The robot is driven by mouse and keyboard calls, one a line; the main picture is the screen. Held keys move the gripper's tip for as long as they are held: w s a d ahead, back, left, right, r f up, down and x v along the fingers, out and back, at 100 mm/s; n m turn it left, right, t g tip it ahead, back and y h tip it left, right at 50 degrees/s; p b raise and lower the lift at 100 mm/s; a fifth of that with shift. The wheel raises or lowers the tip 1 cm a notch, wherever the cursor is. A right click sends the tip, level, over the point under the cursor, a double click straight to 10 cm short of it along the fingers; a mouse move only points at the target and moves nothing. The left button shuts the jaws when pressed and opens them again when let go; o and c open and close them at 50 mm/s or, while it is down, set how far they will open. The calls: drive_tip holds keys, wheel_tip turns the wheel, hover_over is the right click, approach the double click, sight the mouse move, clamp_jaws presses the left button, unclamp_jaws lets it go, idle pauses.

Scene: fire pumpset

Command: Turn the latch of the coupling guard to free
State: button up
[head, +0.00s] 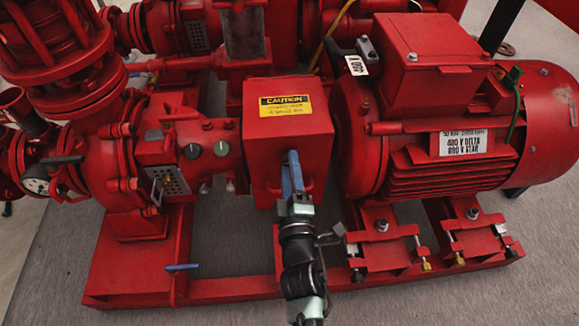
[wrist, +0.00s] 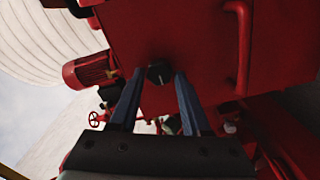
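The coupling guard (head: 262,150) is a red box with a yellow caution label, between the pump and the motor. In the wrist view its red face (wrist: 205,60) fills the upper right. The latch (wrist: 160,73) is a small dark knob with a light mark, near the edge of that face. My gripper (head: 292,154) is at the guard's front face, its blue fingers pointing at it. In the wrist view my gripper (wrist: 160,74) is open, with one fingertip on each side of the latch and small gaps showing. In the head view the latch is hidden by the gripper.
A red handle (wrist: 243,48) sticks out of the guard's face, right of the latch in the wrist view. The red motor (head: 440,185) is to the right and the pump (head: 110,160) to the left. Grey floor (head: 232,240) shows below the guard.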

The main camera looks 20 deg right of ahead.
drive_tip(key=shift+o, duration=1.2)
drive_tip(key=p+v, duration=0.2)
drive_tip(key=v, duration=1.1)
drive_tip(key=shift+p, duration=0.3)
drive_tip(key=shift+r, duration=0.1)
